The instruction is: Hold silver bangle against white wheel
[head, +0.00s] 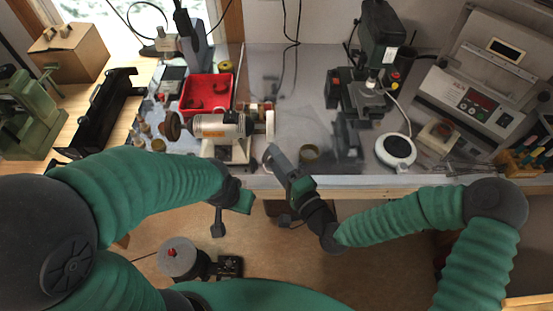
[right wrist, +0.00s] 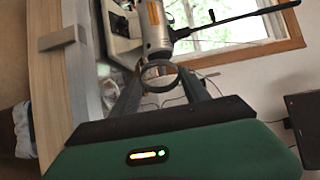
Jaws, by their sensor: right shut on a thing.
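The white wheel (head: 270,127) is on the right end of the bench polishing motor (head: 220,126), near the bench's front edge. My right gripper (head: 272,152) is just below and in front of the wheel in the head view. In the right wrist view its fingers (right wrist: 159,88) are shut on the silver bangle (right wrist: 159,64), a grey ring at the fingertips. The motor (right wrist: 155,28) is beyond the bangle there. I cannot tell whether bangle and wheel touch. My left gripper (head: 218,222) hangs in front of the bench, away from both; its jaws are unclear.
A red tray (head: 207,92) is behind the motor. A drill press (head: 375,75) and a round white device (head: 396,150) are farther right. The bench between motor and drill press is mostly clear.

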